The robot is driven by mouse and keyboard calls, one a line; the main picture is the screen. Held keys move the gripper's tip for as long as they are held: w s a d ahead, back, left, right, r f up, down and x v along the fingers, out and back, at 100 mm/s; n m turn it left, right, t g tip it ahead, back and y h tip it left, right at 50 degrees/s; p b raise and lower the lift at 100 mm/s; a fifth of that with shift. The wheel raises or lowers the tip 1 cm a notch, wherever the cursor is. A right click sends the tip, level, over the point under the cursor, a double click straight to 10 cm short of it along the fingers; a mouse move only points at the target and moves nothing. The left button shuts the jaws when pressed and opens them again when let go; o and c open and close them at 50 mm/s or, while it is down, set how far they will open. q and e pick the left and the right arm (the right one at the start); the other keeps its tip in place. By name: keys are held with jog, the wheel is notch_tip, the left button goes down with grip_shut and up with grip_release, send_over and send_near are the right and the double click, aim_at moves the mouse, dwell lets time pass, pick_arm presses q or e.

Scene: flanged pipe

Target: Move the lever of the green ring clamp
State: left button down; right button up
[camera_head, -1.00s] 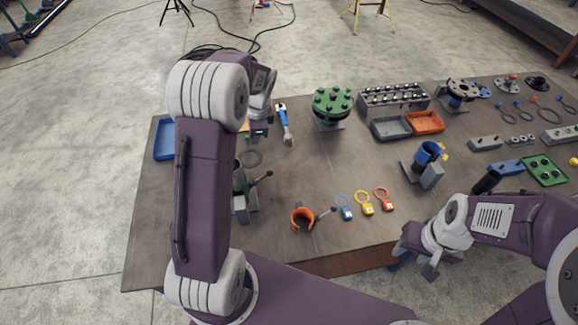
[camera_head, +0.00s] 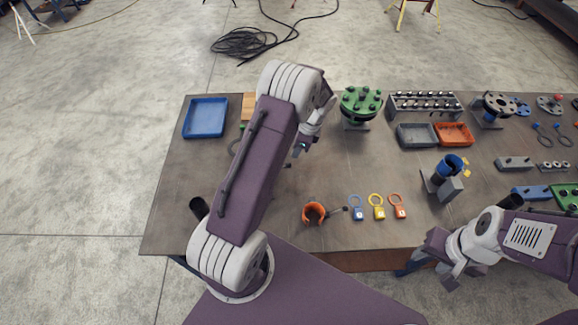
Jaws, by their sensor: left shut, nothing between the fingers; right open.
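My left gripper (camera_head: 299,151) is shut and empty, above the table and a little beyond the lever tip. I see no contact between them. My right gripper (camera_head: 452,278) is open and empty near the table's front edge, far right of the clamp.
An orange ring clamp (camera_head: 313,213) with its own lever lies near the front, beside blue, yellow and orange tags (camera_head: 378,211). A green flange (camera_head: 361,106) stands behind. A blue tray (camera_head: 206,118) is back left. The table (camera_head: 345,175) is bare around its middle.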

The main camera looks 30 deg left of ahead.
aim_at(289, 164)
pick_arm(q)
jog(key=b+x, duration=0.4)
jog(key=x, duration=0.1)
jog(key=shift+s+a+f, duration=0.1)
jog(key=shift+a, duration=0.05)
jog(key=shift+f, duration=0.4)
jog(key=shift+r, duration=0.1)
jog(key=shift+s+a, duration=0.1)
jog(key=shift+a, duration=0.05)
